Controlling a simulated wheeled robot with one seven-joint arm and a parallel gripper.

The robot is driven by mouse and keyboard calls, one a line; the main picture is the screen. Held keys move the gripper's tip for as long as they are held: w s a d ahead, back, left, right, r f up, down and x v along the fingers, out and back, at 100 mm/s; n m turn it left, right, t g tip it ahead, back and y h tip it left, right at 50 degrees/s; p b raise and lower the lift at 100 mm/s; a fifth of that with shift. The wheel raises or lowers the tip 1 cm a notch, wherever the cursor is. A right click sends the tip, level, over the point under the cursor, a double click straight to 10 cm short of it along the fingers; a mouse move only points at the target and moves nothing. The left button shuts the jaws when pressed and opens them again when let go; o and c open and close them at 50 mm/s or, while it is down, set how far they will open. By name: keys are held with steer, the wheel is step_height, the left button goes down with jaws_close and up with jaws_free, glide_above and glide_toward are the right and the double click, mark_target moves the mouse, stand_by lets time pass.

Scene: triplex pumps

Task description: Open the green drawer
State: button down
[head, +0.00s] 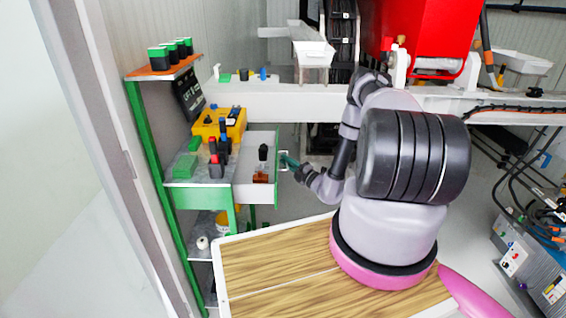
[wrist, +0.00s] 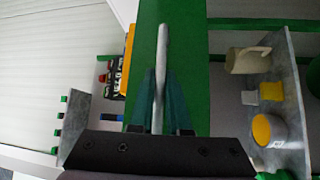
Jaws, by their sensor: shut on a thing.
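The green drawer (head: 277,185) is pulled out to the right from the green shelf unit in the head view, and its pale inside shows. In the wrist view its green front (wrist: 188,60) runs down the middle. A light metal handle (wrist: 162,50) stands on that front; it also shows in the head view (head: 284,168). My gripper (head: 286,160) is at the handle, on the drawer's right side. In the wrist view the teal fingers of my gripper (wrist: 160,95) are shut on the handle, one on each side.
A black item (head: 263,152) and a brown item (head: 260,177) are in the drawer. The shelf carries a yellow box (head: 220,123) and green blocks (head: 182,166). Lower shelves hold a yellow container (wrist: 262,130) and a mug (wrist: 243,60). A white beam (head: 290,103) runs behind.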

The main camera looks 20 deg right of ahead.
steer(key=c, duration=0.9)
jaws_free()
steer(key=v, duration=1.1)
steer(key=shift+w, duration=0.1)
